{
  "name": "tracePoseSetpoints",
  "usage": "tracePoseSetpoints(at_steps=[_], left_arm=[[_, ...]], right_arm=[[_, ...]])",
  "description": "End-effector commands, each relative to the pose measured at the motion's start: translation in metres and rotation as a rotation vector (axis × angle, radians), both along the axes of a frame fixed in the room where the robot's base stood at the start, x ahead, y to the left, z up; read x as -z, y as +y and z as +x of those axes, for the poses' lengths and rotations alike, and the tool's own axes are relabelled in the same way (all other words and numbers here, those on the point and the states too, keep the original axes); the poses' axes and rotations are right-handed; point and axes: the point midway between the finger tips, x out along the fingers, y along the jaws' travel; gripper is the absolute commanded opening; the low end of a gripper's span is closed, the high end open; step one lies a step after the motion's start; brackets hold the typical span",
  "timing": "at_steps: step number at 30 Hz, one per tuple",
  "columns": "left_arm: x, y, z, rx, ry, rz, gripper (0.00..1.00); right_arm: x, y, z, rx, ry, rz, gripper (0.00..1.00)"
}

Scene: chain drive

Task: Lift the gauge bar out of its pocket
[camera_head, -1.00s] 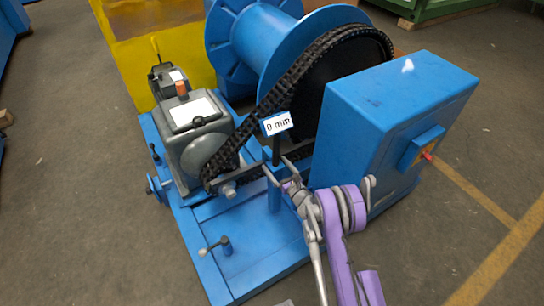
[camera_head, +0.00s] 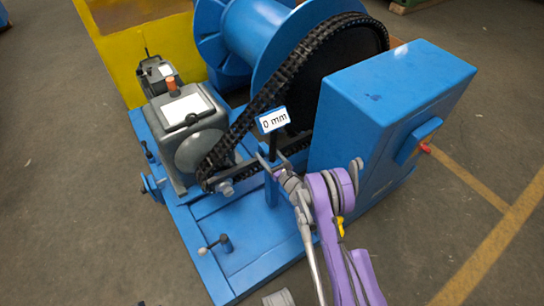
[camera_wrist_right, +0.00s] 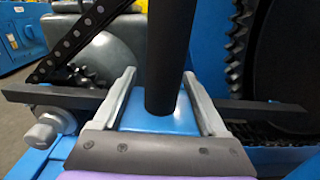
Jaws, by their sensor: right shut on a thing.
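The gauge bar is a dark flat bar that runs crosswise beside the chain; it shows in the head view (camera_head: 238,169) and the right wrist view (camera_wrist_right: 40,97). At its middle is a blue block (camera_wrist_right: 150,124) with a dark upright rod (camera_wrist_right: 168,50). A white "0 mm" sign (camera_head: 272,120) tops the rod. A blue post (camera_head: 270,192) stands below; the pocket itself is hidden. My right gripper (camera_head: 268,161) is shut on the bar's middle, its fingers (camera_wrist_right: 158,85) on either side of the blue block. My left gripper is not in view.
The black chain (camera_head: 262,95) slopes close behind the bar, up to a large dark wheel. A grey motor (camera_head: 188,130) stands to the left, a blue cabinet (camera_head: 390,100) close on the right.

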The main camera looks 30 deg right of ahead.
Motion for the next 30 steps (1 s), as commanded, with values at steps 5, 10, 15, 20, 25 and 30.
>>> tracePoseSetpoints(at_steps=[5,10,15,20,25,30], left_arm=[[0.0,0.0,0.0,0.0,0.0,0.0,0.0],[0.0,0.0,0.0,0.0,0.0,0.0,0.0],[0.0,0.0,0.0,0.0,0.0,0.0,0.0],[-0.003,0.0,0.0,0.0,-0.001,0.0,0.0],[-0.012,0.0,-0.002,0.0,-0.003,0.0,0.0],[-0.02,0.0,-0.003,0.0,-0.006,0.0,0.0]], right_arm=[[0.0,0.0,0.0,0.0,0.0,0.0,0.0],[-0.002,0.0,0.001,-0.002,-0.001,0.001,0.0],[-0.002,0.0,0.0,-0.001,-0.001,0.001,0.0],[-0.012,0.0,0.0,-0.001,-0.002,0.001,0.0],[-0.039,0.0,0.0,-0.002,-0.002,0.0,0.0],[-0.069,0.0,0.0,-0.002,-0.002,0.0,0.0]])
